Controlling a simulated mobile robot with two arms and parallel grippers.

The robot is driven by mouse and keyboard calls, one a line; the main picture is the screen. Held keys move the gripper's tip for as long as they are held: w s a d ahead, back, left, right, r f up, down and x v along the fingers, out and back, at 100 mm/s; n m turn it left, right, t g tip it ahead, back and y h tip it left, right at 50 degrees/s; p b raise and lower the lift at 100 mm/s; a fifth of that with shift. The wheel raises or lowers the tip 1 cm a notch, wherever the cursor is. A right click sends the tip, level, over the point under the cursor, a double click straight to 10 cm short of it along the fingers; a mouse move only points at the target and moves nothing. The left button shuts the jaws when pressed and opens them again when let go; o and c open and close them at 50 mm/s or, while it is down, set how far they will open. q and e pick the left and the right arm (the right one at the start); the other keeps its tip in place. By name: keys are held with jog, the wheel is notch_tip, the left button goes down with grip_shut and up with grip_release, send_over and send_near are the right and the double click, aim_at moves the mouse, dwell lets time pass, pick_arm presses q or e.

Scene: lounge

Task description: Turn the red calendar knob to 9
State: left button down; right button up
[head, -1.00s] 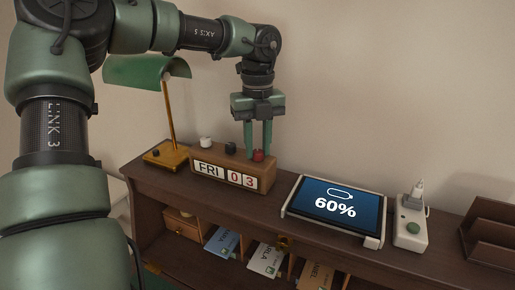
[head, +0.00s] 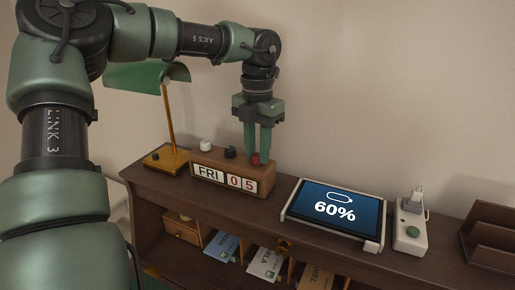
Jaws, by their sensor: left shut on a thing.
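A wooden calendar block (head: 262,186) stands on the dark desk top and reads FRI 0 5. On its top are a white knob (head: 205,146), a black knob (head: 230,152) and the red knob (head: 256,160) at the right end. My left gripper (head: 257,153) points straight down from above, its green fingers shut on the red knob and partly hiding it. My right gripper is not in view.
A tablet (head: 335,208) showing 60% lies right of the calendar. A white charger block (head: 411,232) and a dark rack (head: 490,235) stand further right. A green-shaded lamp with a brass base (head: 165,160) stands left. Cards fill slots below.

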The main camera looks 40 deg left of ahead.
aim_at(257, 155)
pick_arm(q)
jog(key=m, duration=0.5)
jog(key=shift+m+p, duration=0.35)
jog(key=shift+m, duration=0.05)
jog(key=m, duration=0.5)
jog(key=shift+s+p, duration=0.1)
jog(key=shift+p, duration=0.3)
jog(key=m+p, duration=0.1)
jog(key=m, duration=0.4)
jog(key=shift+m, duration=0.4)
jog(key=m, duration=0.5)
jog(key=shift+m+p, duration=0.3)
jog(key=c, duration=1.1)
grip_release()
notch_tip(257, 155, up, 8)
jog(key=shift+f+b, duration=0.15)
jog(key=shift+b, duration=0.45)
